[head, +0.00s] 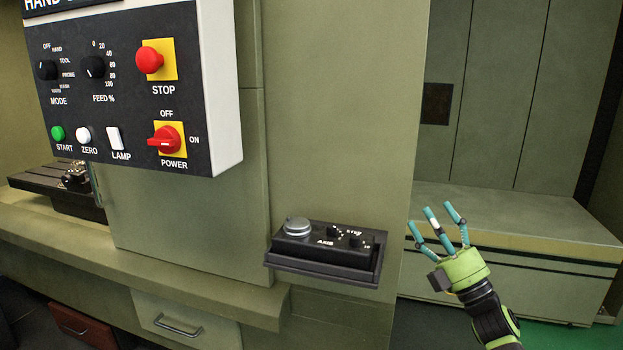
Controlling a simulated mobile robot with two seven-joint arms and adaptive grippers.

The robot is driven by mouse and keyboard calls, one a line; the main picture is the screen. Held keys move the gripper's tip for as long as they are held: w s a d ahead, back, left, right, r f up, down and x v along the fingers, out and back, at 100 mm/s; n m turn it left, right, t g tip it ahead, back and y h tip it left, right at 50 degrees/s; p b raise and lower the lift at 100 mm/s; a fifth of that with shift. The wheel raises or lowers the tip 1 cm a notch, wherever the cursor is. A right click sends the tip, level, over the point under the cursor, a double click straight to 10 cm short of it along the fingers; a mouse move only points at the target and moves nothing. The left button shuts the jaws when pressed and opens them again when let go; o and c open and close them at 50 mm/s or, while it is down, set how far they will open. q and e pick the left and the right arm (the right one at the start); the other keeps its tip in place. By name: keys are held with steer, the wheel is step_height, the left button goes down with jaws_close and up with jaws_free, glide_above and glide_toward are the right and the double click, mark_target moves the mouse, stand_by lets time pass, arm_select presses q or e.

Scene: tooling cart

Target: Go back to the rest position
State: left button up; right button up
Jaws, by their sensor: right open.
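My right gripper (436,232) is at the lower right, its teal fingers spread and pointing up and to the left. It is open and empty. It is apart from the small black axis box (325,244) to its left, which has a silver knob on top and sits on a dark shelf (322,274). My left gripper is out of the picture.
A control panel (125,120) with knobs, buttons and a red power switch (166,139) juts out at the upper left. A green machine column (340,120) stands in the middle. A ledge (190,277) runs along the lower left above a drawer (180,320). A low bench (530,215) is behind my right gripper.

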steer(key=w+d+f+m+g+h, duration=0.2)
steer(key=w+d+f+m+h, duration=0.3)
steer(key=m+h, duration=0.4)
steer(key=w+d+f+m+g+h, duration=0.1)
steer(key=w+d+f+m+h, duration=0.1)
steer(key=d+f+m+h, duration=0.6)
steer(key=s+a+f+m+g+y, duration=0.1)
steer(key=s+a+f+g, duration=0.15)
steer(key=f, duration=0.75)
steer(key=s+a+f+g+y, duration=0.15)
steer(key=s+f, duration=0.25)
steer(key=f, duration=0.6)
steer(key=s+a+f+m+g, duration=0.1)
steer(key=s+a+f+g, duration=0.15)
steer(key=f, duration=0.75)
steer(key=s+a+f+g, duration=0.3)
steer(key=s+f+g, duration=0.3)
steer(key=s+f, duration=1.7)
steer(key=s+a+f+g, duration=0.1)
steer(key=s+f, duration=0.2)
steer(key=s, duration=0.7)
steer(key=s+a+f+g, duration=0.2)
steer(key=s+f, duration=0.1)
steer(key=s, duration=0.8)
steer(key=s+a+f+g, duration=0.1)
steer(key=s+f+g, duration=0.1)
steer(key=s, duration=0.9)
steer(key=shift+a+f+m+y, duration=0.3)
steer(key=shift+f+y, duration=0.05)
steer(key=shift+f, duration=0.15)
